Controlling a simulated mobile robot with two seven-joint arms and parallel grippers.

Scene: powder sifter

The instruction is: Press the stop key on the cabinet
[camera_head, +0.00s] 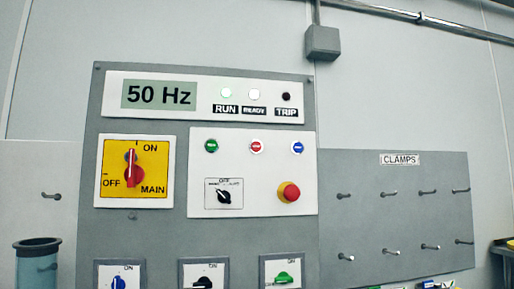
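The grey cabinet (250,240) fills the middle of the head view. On its white panel (235,155) is a row of three round keys: a green key (211,146) at left, a red key (256,147) in the middle and a blue key (298,147) at right. Their small lettering is too small to read surely; the red one looks like the stop key. A larger red mushroom button (289,192) on a yellow base sits lower right. The display (159,95) reads 50 Hz. The RUN and READY lamps are lit, the TRIP lamp is dark. Neither gripper is in view.
A yellow main switch (134,171) points to ON. A black selector (224,196) sits below the keys. Smaller switches line the bottom. A pegboard marked CLAMPS (400,205) stands at right, and a dark-rimmed container (38,262) at lower left. The space before the cabinet looks clear.

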